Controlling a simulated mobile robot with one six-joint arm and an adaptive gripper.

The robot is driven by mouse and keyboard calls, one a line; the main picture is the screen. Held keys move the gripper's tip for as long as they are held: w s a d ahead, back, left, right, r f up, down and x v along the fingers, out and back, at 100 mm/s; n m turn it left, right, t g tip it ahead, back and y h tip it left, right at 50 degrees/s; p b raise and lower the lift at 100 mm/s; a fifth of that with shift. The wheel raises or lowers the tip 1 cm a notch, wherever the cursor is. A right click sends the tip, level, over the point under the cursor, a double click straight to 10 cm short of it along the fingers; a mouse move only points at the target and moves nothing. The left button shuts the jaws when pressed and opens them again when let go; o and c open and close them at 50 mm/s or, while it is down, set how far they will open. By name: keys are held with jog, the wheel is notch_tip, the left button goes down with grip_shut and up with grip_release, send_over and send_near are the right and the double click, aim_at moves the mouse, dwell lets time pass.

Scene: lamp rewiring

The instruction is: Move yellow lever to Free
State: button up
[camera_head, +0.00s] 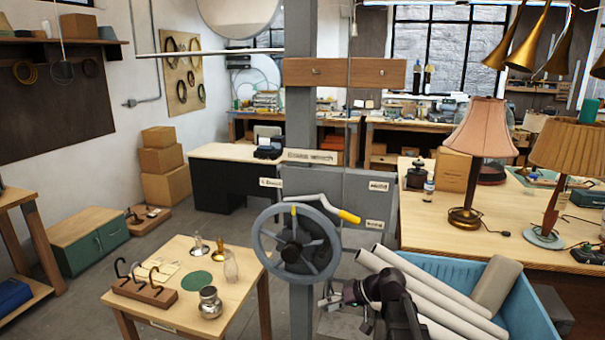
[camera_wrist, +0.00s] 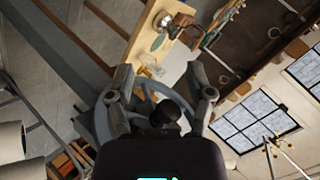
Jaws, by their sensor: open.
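The yellow lever (camera_head: 349,216) is a grey curved bar ending in a yellow grip. It sits above and right of the grey handwheel (camera_head: 297,243), on the front of the column, with its grip pointing right and slightly down. Small white label plates (camera_head: 378,186) and (camera_head: 374,224) are on the grey box behind; their text is too small to read. My gripper (camera_head: 335,298) is below and right of the wheel, apart from the lever. In the wrist view my gripper (camera_wrist: 162,90) is open and empty, with the wheel behind its fingers. I cannot make out the lever there.
A blue bin (camera_head: 530,300) with pale rolls (camera_head: 420,290) stands beside my arm at right. A small table (camera_head: 150,255) with hooks and a jar is at left. A workbench (camera_head: 480,250) with two lamps is at right. A grey column (camera_head: 300,90) rises behind the wheel.

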jog(key=s+d+f+m+g+h+b, duration=0.1)
jog(key=s+d+f+m+h+b, duration=0.3)
jog(key=s+d+f+h, duration=0.6)
jog(key=s+f+h, duration=0.1)
jog(key=s+f, duration=0.2)
jog(key=shift+g, duration=0.4)
